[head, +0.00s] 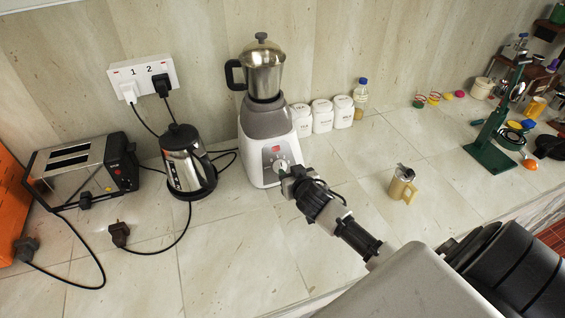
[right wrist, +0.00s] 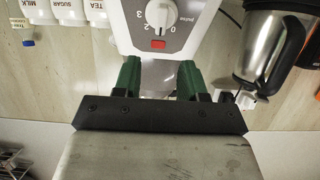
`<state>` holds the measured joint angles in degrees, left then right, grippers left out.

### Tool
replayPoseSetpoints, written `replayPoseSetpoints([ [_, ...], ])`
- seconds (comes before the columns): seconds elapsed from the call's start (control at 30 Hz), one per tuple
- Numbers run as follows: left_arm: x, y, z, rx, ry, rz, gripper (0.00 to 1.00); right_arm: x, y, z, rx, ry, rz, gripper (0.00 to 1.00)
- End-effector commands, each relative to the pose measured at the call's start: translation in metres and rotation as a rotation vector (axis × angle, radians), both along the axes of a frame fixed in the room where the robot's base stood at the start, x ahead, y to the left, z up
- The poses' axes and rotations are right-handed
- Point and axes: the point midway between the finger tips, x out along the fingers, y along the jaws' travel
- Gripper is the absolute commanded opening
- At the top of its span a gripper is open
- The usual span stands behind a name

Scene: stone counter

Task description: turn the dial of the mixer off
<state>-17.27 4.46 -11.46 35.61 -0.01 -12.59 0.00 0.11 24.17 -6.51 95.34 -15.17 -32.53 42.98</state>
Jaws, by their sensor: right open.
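The mixer (head: 268,125) is white and grey with a metal jar on top. It stands upright against the wall at the middle of the head view. Its dial (head: 281,165) is on the front panel, partly close behind my right gripper (head: 292,181). In the right wrist view the picture is turned over; the grey dial (right wrist: 160,13) is at the top edge, with "0", "2", "3" and "pulse" around it and a red button (right wrist: 158,44) nearby. My right gripper's green fingers (right wrist: 160,76) are open and empty, apart from the dial. My left gripper is not in view.
A kettle (head: 185,165) and a toaster (head: 85,168) with cables stand to the left. White jars (head: 322,115) stand right of the mixer.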

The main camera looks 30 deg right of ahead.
Motion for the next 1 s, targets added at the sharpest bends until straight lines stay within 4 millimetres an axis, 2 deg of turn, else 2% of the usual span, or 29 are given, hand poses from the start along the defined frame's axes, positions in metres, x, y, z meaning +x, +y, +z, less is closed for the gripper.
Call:
replayPoseSetpoints([
  [0.1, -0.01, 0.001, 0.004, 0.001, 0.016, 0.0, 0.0, 0.019, -0.005, -0.006, -0.001, 0.0, -0.002, 0.41],
  [0.2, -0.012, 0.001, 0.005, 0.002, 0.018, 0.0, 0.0, 0.033, -0.008, -0.012, -0.001, 0.001, -0.001, 0.41],
  [0.47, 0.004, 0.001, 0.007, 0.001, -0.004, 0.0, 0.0, 0.058, -0.013, -0.024, -0.001, 0.001, 0.0, 0.41],
  [0.63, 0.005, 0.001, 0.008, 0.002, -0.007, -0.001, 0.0, 0.065, -0.015, -0.027, 0.0, 0.001, 0.0, 0.41],
  [0.93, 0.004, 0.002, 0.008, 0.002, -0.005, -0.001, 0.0, 0.066, -0.015, -0.028, 0.0, 0.001, 0.0, 0.41],
  [1.0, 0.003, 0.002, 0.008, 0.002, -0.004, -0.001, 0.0, 0.066, -0.015, -0.028, 0.0, 0.001, 0.0, 0.32],
])
